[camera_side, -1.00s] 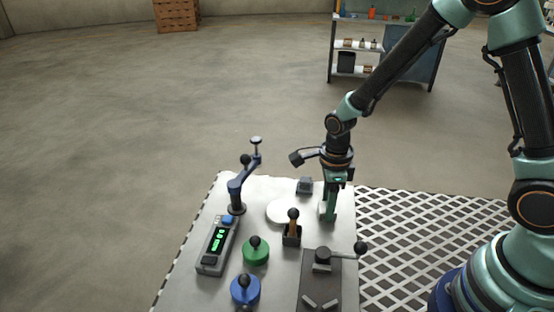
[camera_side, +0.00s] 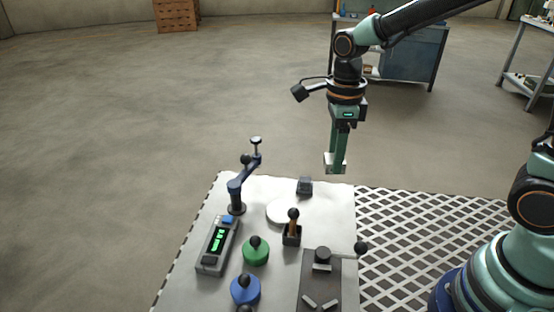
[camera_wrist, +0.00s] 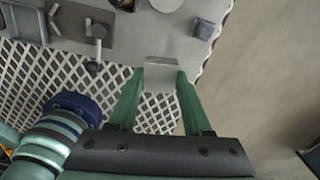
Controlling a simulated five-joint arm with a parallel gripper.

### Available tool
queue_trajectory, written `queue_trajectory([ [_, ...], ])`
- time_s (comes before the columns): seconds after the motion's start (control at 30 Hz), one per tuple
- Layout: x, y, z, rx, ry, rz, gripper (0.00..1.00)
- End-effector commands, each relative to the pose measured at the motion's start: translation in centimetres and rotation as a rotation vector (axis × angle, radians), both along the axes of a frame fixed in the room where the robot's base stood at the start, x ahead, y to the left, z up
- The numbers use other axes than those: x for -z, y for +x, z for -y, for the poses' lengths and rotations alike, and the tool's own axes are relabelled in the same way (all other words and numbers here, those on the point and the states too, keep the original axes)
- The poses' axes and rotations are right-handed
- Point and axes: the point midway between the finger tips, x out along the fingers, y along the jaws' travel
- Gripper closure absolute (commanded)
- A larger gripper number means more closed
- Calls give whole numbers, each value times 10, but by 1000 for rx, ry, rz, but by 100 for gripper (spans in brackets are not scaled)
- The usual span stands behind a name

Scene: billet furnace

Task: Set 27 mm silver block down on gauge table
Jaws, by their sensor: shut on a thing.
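My gripper (camera_side: 337,164) is shut on the silver block (camera_side: 330,160) and holds it in the air above the far right corner of the bench. In the wrist view the block (camera_wrist: 161,72) sits between the two green fingertips (camera_wrist: 160,80). A pale round disc (camera_side: 277,212), which looks like the gauge table, lies flat on the bench, lower and to the left of my gripper. Its edge also shows at the top of the wrist view (camera_wrist: 166,4). The disc's visible surface is bare.
A blue post with a jointed arm (camera_side: 237,192) stands left of the disc. A small dark grey block (camera_side: 304,186) lies behind it. A wooden-handled tool in a black holder (camera_side: 292,232), a green knob (camera_side: 256,252) and a readout box (camera_side: 216,246) stand in front. Grating (camera_side: 430,235) lies right.

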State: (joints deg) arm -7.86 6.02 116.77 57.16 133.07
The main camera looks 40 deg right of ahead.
Motion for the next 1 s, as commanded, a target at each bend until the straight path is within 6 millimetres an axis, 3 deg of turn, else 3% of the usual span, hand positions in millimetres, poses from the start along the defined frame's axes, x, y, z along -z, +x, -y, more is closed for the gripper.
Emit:
queue_trajectory([
  [0.1, -27, 1, 0, 0, 1, 6, 100],
  [0.3, -52, 1, 0, -1, 0, 3, 100],
  [0.47, -63, 11, -11, -31, 0, 1, 100],
  [0.8, -75, 54, -70, -184, 0, 0, 100],
  [1.0, -71, 62, -85, -221, 0, -1, 100],
])
